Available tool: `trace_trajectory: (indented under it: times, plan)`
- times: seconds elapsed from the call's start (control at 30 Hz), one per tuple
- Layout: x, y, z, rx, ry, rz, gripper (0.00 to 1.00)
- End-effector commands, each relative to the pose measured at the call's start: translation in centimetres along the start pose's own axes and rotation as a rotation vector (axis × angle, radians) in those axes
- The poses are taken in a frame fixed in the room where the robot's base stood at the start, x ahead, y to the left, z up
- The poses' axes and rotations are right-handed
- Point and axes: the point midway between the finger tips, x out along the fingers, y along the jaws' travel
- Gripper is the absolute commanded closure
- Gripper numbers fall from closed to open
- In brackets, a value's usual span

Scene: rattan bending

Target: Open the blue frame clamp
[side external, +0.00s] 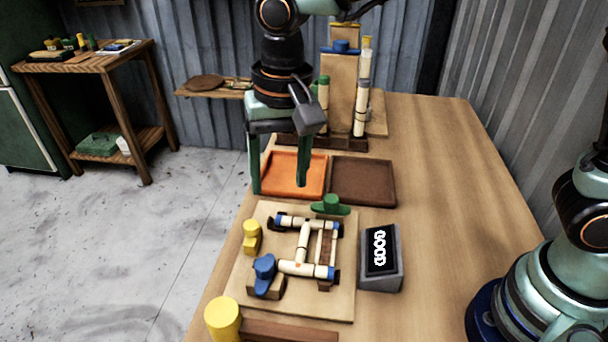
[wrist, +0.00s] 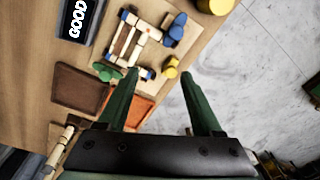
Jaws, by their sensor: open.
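The blue frame clamp (side external: 264,268) sits on a small wooden block at the front left of the assembly board (side external: 335,305). It also shows in the wrist view (wrist: 177,27), near the top. Beside it lies a frame of cream rattan pieces (side external: 303,242) with blue bands and dark ends. I cannot tell whether the clamp touches the frame. My gripper (side external: 278,187) is open and empty, pointing down over the tray area, behind the board and apart from the clamp. In the wrist view its two green fingers (wrist: 158,74) are spread with nothing between them.
A green clamp (side external: 331,205) and a yellow clamp (side external: 252,238) stand at the board's edges. A grey display reading GOOD (side external: 382,250) stands to the right. An orange tray (side external: 295,175) and a brown tray (side external: 363,182) lie behind. A yellow cylinder (side external: 222,318) stands at the front.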

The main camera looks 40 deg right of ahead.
Motion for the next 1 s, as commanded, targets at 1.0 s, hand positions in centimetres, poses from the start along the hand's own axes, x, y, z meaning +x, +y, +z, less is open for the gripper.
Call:
trace_trajectory:
  times: [1.0]
  plan:
    - [13.5,-3.3,3.2,0.062,-0.043,0.064,0.33]
